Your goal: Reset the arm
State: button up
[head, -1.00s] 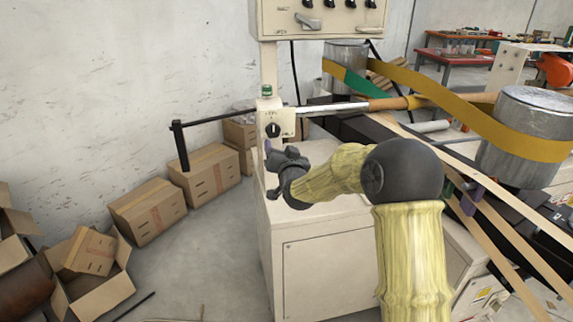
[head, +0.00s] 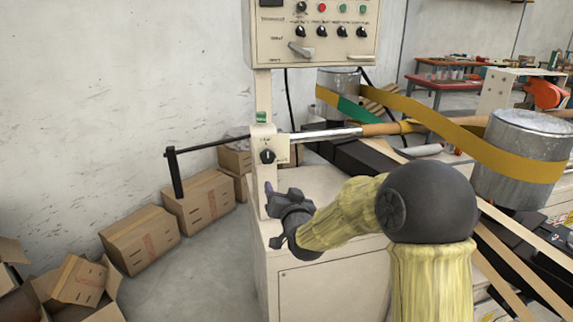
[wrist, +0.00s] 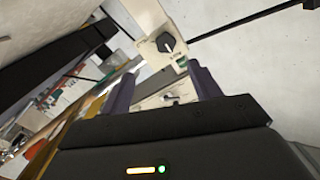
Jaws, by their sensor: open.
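My arm, in a yellow sleeve with black joints, reaches in from the lower right of the head view. My gripper (head: 270,200) is in front of the winder's post, below the black rotary knob (head: 267,156). In the wrist view my gripper (wrist: 163,88) shows two purple fingers spread apart with nothing between them. The black knob (wrist: 165,42) appears beyond the fingertips there, apart from them. The winder's control panel (head: 312,35) stands above, with several knobs and buttons.
A metal mandrel (head: 322,134) runs across the post, with a black crank bar (head: 210,146) to the left. A yellow belt (head: 440,120) wraps a metal drum (head: 518,185) at right. Cardboard boxes (head: 140,240) line the wall. Floor at lower left centre is clear.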

jog(key=s+d+f+n+g+h, duration=0.1)
jog(key=s+d+f+g+h, duration=0.2)
jog(key=s+d+f+g, duration=0.55)
jog(key=s+d+f+g+h, duration=0.1)
jog(key=s+d+f+g, duration=0.15)
jog(key=s, duration=0.55)
jog(key=s+d+f+g, duration=0.1)
jog(key=s+d, duration=0.3)
jog(key=s, duration=0.3)
jog(key=s+d+f+g+h, duration=0.15)
jog(key=s+d, duration=0.25)
jog(key=s, duration=0.4)
notch_tip(320, 180, up, 16)
jog(key=p, duration=1.7)
jog(key=shift+w+a+g+y, duration=0.3)
jog(key=shift+w+g+y, duration=0.05)
jog(key=shift+w, duration=0.05)
